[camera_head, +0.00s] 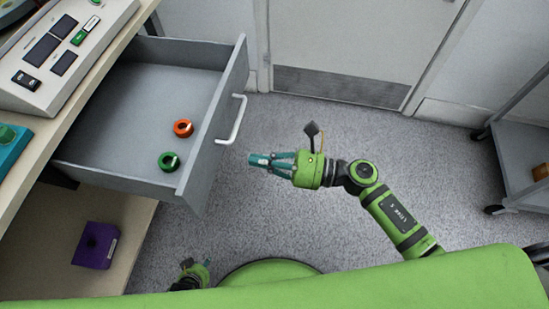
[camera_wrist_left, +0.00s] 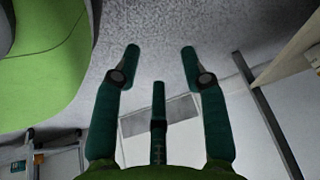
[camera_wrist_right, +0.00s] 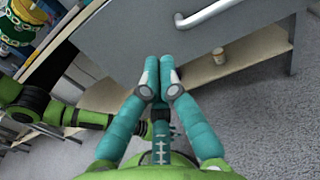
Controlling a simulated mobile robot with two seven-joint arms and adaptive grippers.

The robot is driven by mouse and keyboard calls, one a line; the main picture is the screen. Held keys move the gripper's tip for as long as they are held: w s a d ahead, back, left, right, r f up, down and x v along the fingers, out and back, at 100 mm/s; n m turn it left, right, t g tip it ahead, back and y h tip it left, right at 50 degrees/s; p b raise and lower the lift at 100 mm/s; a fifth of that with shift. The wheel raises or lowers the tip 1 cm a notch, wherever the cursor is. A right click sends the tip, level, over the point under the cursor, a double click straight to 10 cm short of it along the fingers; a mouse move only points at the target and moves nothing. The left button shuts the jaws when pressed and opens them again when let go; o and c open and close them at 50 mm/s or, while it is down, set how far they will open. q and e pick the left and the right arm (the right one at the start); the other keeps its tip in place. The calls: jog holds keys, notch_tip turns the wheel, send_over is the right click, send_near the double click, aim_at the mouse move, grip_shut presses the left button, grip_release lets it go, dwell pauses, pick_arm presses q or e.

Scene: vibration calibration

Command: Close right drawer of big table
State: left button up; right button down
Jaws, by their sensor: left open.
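The grey drawer (camera_head: 150,100) of the big table (camera_head: 112,45) is pulled out, with an orange ring (camera_head: 183,128) and a green ring (camera_head: 169,161) inside. Its front carries a white bar handle (camera_head: 232,120). My right gripper (camera_head: 254,159) is to the right of the drawer front, apart from the handle, with its fingers together and nothing between them. In the right wrist view, the drawer front (camera_wrist_right: 125,35) and handle (camera_wrist_right: 217,12) lie ahead of the right fingertips (camera_wrist_right: 160,75). My left gripper (camera_wrist_left: 160,50) is open and empty above the floor.
A control panel (camera_head: 60,50) and a teal device (camera_head: 8,150) stand on the table. A purple box (camera_head: 96,245) sits on the lower shelf. A wheeled cart (camera_head: 520,150) stands at right, near a door (camera_head: 350,40). Floor around the right gripper is clear.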

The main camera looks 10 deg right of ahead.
aim_at(211, 153)
jog(key=p+x, duration=0.1)
jog(key=x, duration=0.6)
jog(key=shift+a, duration=0.2)
pick_arm(q)
jog(key=s+g, duration=0.1)
jog(key=s, duration=0.3)
jog(key=shift+a, duration=0.15)
pick_arm(e)
jog(key=shift+w+a, duration=0.15)
jog(key=shift+a, duration=0.25)
